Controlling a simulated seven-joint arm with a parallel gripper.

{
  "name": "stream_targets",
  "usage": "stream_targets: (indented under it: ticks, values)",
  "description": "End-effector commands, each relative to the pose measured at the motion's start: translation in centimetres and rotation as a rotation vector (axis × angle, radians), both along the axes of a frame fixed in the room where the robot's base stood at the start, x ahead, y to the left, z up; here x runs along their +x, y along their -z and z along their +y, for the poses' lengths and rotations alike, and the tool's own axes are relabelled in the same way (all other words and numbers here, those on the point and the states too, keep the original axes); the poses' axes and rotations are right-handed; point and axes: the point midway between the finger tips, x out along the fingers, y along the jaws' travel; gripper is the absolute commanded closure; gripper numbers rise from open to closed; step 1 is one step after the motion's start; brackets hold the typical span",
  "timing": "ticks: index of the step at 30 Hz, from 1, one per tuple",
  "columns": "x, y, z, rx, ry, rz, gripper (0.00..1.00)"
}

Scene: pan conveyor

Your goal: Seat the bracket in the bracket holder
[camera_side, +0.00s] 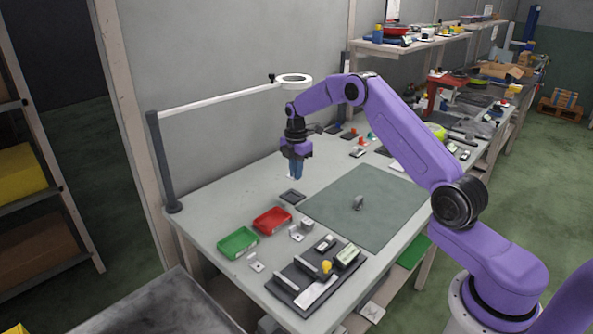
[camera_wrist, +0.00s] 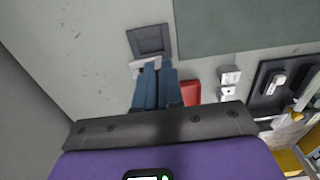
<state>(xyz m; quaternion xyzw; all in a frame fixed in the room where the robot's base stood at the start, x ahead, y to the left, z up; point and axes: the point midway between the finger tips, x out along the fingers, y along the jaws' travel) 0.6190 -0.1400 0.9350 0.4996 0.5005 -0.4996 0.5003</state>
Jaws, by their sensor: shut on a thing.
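My gripper (camera_side: 292,177) hangs above the table with its blue fingers pointing down; the fingers also show in the wrist view (camera_wrist: 158,72). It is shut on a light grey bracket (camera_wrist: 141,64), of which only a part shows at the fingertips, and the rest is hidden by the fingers. A dark square holder (camera_side: 292,197) lies flat on the table, just below and in front of the fingertips in the side view. In the wrist view the holder (camera_wrist: 150,32) is just beyond the fingertips and its recess looks empty. The bracket appears apart from the holder, above the table.
A red bin (camera_side: 272,220) and a green bin (camera_side: 238,242) stand near the holder. Loose light brackets (camera_side: 257,263) lie beside them. A dark tray (camera_side: 305,286) with parts is at the front. A ring lamp (camera_side: 294,81) hangs behind.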

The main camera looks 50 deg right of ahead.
Motion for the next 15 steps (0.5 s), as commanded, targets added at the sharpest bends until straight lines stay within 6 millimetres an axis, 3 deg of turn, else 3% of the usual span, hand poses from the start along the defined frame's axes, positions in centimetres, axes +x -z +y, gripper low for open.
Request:
stream_targets:
  ticks: [15]
  values:
    - [0.0, 3.4, 0.0, 0.001, 0.002, 0.002, 1.0]
